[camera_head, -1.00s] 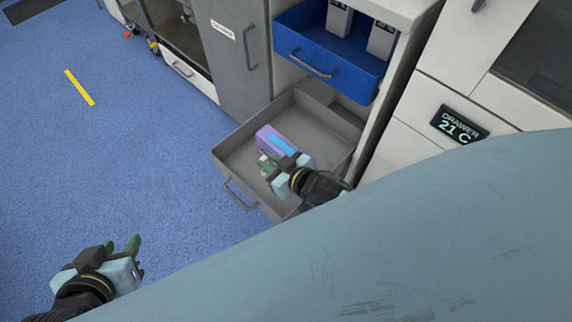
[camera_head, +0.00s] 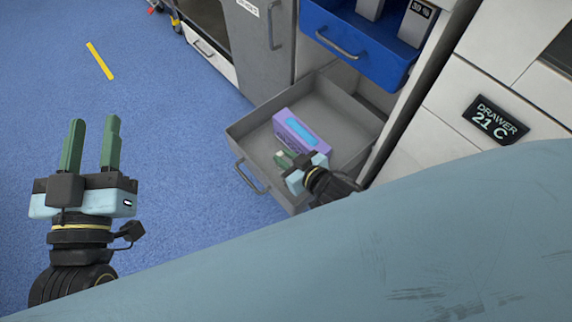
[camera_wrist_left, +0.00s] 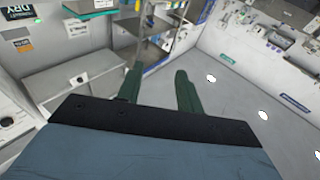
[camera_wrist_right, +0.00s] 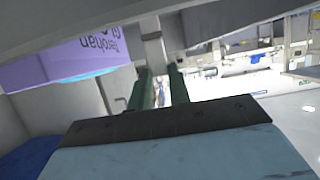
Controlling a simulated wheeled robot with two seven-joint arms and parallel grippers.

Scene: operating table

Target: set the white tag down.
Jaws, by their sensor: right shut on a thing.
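My right gripper (camera_head: 285,157) is inside the open grey drawer, beside a purple box with a blue label (camera_head: 302,132). It is shut on the white tag (camera_head: 280,154), of which only a small pale bit shows at the fingertips. In the right wrist view the green fingers (camera_wrist_right: 160,80) are close together and the purple box (camera_wrist_right: 70,58) is near at upper left; I cannot clearly make out the tag there. My left gripper (camera_head: 93,122) is raised over the blue floor at the left, open and empty, its two green fingers apart.
The grey drawer (camera_head: 250,128) has free floor around the box. A blue drawer (camera_head: 352,40) with grey items stands open above it. A cabinet front with a sign reading "DRAWER 21 C" (camera_head: 495,120) is at the right. A large pale blue surface fills the lower right.

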